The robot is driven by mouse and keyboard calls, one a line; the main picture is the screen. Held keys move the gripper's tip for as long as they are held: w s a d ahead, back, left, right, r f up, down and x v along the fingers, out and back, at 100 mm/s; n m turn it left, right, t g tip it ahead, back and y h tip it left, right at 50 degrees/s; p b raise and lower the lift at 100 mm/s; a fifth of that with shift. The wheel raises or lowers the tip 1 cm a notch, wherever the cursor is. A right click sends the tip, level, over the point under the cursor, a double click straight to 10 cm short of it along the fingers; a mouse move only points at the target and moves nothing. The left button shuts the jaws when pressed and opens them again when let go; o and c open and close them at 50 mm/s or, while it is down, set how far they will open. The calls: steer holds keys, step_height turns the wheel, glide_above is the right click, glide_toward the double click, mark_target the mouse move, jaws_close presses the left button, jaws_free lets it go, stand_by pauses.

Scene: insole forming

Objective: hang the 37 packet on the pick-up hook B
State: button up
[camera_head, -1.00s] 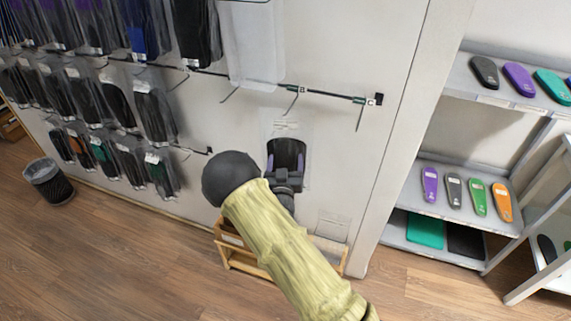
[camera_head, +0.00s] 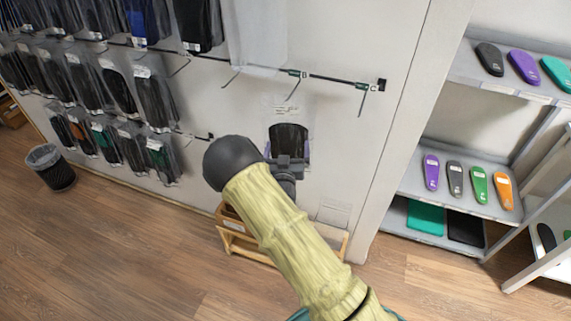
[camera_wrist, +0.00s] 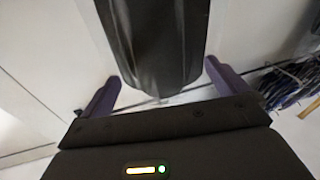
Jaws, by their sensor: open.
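The packet (camera_head: 289,132) is a clear sleeve with a dark insole and a pale header; its number is not readable. It hangs upright against the white wall, its top just below the tip of the middle hook (camera_head: 293,88), whose tag looks like B. I cannot tell whether the hook passes through the header. My gripper (camera_head: 288,151) is at the packet's lower part, open, with purple fingers on either side. In the wrist view the packet (camera_wrist: 155,40) lies between the spread fingers of my gripper (camera_wrist: 162,80), with gaps beside it.
Another hook (camera_head: 364,99) on the rail (camera_head: 335,80) is empty. Several packets hang at left. A wooden rack (camera_head: 240,245) stands below, a bin (camera_head: 52,170) at left. Shelves with insoles (camera_head: 460,205) are at right.

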steer(key=s+a+f+b, duration=0.1)
steer(key=s+b, duration=0.2)
steer(key=s, duration=1.4)
steer(key=shift+a+f+b, duration=0.15)
steer(key=shift+f+b, duration=0.2)
steer(key=shift+b, duration=0.05)
steer(key=w+d+r+m+g+p, duration=0.1)
steer(key=w+d+m+g+p, duration=0.15)
steer(key=d+g, duration=0.55)
steer(key=s+d+r+n+g+p, duration=0.1)
steer(key=s+d+r+g, duration=0.3)
steer(key=s, duration=0.4)
steer(key=s+d+r+n+g+y+p, duration=0.1)
steer(key=s+d+r+g+p, duration=0.1)
steer(key=s+d+r+g, duration=0.2)
steer(key=s+r, duration=0.3)
steer(key=shift+s+d+g, duration=0.3)
steer(key=shift+s+d, duration=0.05)
steer(key=shift+s, duration=0.05)
